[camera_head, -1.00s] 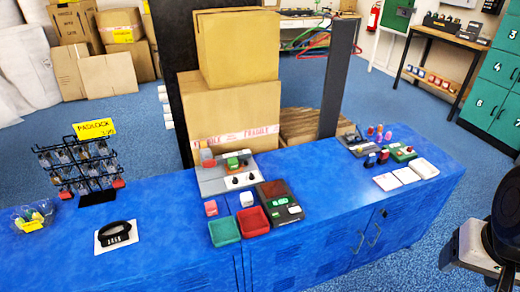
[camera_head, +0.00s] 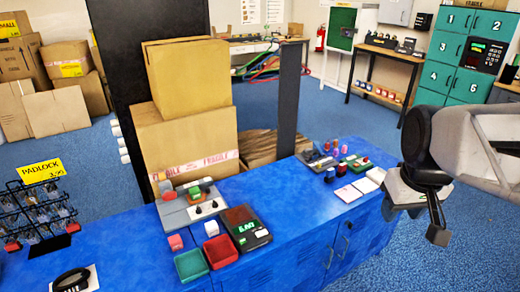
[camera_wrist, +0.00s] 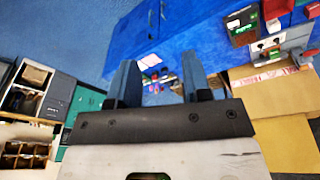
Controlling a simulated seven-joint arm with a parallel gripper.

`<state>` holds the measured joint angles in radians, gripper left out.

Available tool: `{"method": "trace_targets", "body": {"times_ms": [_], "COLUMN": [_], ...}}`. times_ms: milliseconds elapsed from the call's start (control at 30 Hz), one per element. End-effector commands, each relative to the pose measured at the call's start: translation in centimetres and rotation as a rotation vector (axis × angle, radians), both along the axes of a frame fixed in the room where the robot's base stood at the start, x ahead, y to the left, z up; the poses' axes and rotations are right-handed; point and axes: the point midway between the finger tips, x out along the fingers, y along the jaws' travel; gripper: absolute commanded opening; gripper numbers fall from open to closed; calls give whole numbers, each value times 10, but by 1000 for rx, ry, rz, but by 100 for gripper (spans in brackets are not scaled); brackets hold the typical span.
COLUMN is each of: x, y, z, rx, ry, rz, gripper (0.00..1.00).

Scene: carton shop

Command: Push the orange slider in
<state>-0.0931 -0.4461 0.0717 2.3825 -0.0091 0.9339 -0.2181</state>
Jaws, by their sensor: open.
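A grey panel unit (camera_head: 176,218) stands on the blue counter, in front of the stacked cartons. An orange-red block (camera_head: 166,188) sits at its back left, beside a green block (camera_head: 196,193); at this size I cannot tell whether the orange-red one is the slider. My gripper (camera_head: 435,222) hangs at the right, beyond the counter's right end and far from the panel. In the wrist view my gripper (camera_wrist: 160,82) has its two blue-grey fingers apart with nothing between them.
Red (camera_head: 220,251) and green (camera_head: 192,265) trays and a dark display device (camera_head: 245,228) stand in front of the panel. A dark post (camera_head: 288,95) rises behind the counter. Small devices and white cards (camera_head: 349,193) lie at the counter's right. The padlock rack (camera_head: 40,210) is at left.

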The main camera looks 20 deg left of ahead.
Motion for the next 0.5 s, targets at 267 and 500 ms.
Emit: {"method": "trace_targets", "body": {"times_ms": [267,500], "x": [62,112], "y": [35,70], "z": [5,3], "rx": [-28,-51], "ry": [20,34], "rz": [199,369], "gripper": [45,45]}}
